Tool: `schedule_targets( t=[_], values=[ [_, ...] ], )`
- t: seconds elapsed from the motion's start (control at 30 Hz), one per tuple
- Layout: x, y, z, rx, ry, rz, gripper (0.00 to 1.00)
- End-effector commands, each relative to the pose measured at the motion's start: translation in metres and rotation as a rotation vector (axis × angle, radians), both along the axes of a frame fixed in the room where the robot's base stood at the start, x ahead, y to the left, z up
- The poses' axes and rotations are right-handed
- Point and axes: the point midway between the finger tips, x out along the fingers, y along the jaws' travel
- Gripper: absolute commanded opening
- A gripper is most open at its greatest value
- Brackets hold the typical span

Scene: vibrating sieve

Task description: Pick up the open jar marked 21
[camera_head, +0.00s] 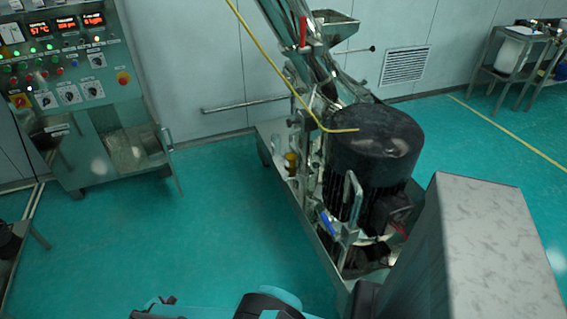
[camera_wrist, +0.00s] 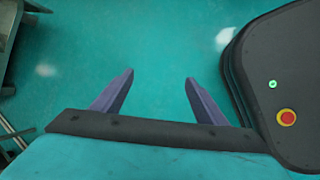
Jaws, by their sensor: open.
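No jar marked 21 can be made out in either view. My gripper (camera_wrist: 159,76) shows in the wrist view with its two purple-grey fingers spread apart. Nothing is between the fingers, and only bare teal floor shows beyond them. In the head view, teal and dark parts of my arm show at the bottom edge, and the fingers are out of sight. A small amber thing (camera_head: 291,160) is on the machine's frame in the head view; I cannot tell what it is.
A machine with a black motor (camera_head: 376,145) stands at centre right in the head view. A control cabinet (camera_head: 72,80) is at the left. A metal side table (camera_head: 513,60) is at the back right. The teal floor (camera_head: 190,230) between cabinet and machine is clear.

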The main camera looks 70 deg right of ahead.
Motion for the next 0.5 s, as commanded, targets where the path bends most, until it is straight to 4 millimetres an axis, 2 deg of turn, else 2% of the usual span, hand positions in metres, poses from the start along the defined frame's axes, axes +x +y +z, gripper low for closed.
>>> schedule_targets(
  t=[0.03,0.2,0.5],
  values=[
    [0.014,-0.013,0.0,-0.031,-0.016,0.052,0.66],
    [0.059,-0.057,0.018,-0.155,-0.053,0.236,0.66],
    [0.118,-0.149,0.057,-0.409,-0.056,0.5,0.66]
  ],
)
